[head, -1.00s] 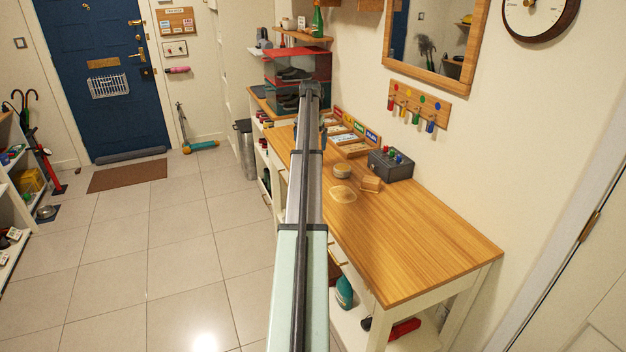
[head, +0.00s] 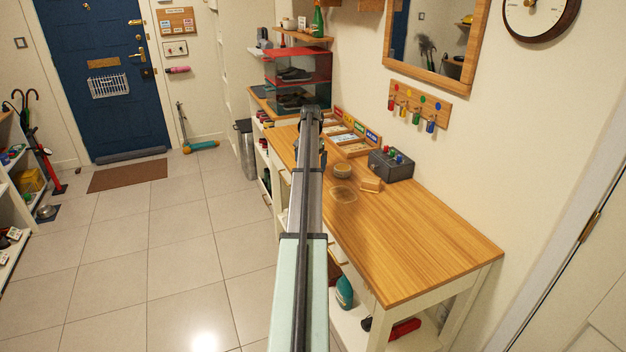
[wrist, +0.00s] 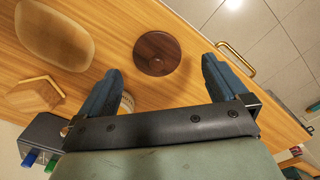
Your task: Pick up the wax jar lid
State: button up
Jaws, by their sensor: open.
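In the wrist view a dark brown round lid (wrist: 157,53) with a small knob lies on the wooden bench top (wrist: 200,17). My gripper (wrist: 160,65) is open and empty. Its two blue-grey fingers stand apart, with the lid showing between and just beyond the tips. I cannot tell the height left above it. A pale round tin or jar (wrist: 127,103) shows partly behind the left finger; it also stands on the bench in the head view (head: 342,171). In the head view my arm hides the lid and most of the gripper.
An oval wooden piece (head: 343,193), a small wooden block (head: 371,185) and a grey box with coloured knobs (head: 391,165) are near the jar. A brass handle (wrist: 236,58) is at the bench's front edge. The near bench end (head: 430,245) is clear.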

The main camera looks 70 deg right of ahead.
jog(key=shift+s+d+f, duration=0.15)
jog(key=shift+d+f, duration=0.05)
jog(key=shift+f, duration=1.1)
jog(key=shift+s+d+f, duration=0.15)
jog(key=shift+f, duration=1.1)
jog(key=shift+c, duration=0.5)
jog(key=c, duration=0.9)
